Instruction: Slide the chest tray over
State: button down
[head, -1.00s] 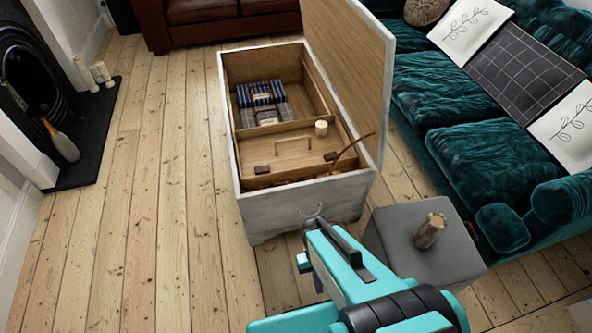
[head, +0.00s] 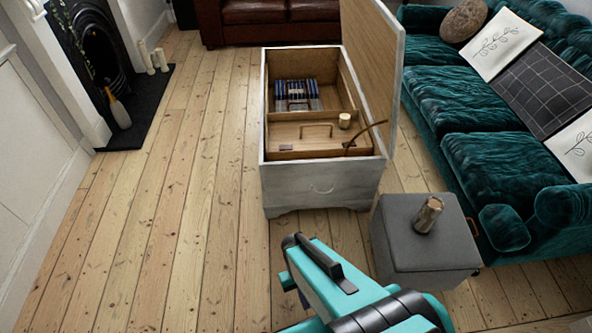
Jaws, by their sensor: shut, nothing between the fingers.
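The chest (head: 318,188) stands open on the floor ahead of me, with its lid (head: 374,70) raised on the right. A wooden tray (head: 300,146) with a handle (head: 316,130) on top sits inside the chest at its near end. A small pale cylinder (head: 344,120) and a thin curved brown stick (head: 366,134) are at the tray's right side. My gripper (head: 290,242) is in front of the chest, low in the picture and apart from it. Its fingers are together and empty. What lies under the tray is hidden.
Folded blue and grey cloths (head: 297,92) lie in the chest's far part. A grey footstool (head: 424,245) bearing a wooden object (head: 428,214) stands right of my arm. A green sofa (head: 455,105) lines the right, a fireplace (head: 95,60) the left. Floorboards (head: 160,220) on the left are clear.

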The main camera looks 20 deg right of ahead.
aim_at(317, 134)
jog(key=u, duration=0.15)
jog(key=k, duration=0.7)
jog(key=u, duration=0.85)
jog(key=i, duration=2.6)
jog(key=z, duration=1.2)
jog(key=i, duration=0.65)
jog(key=z, duration=0.35)
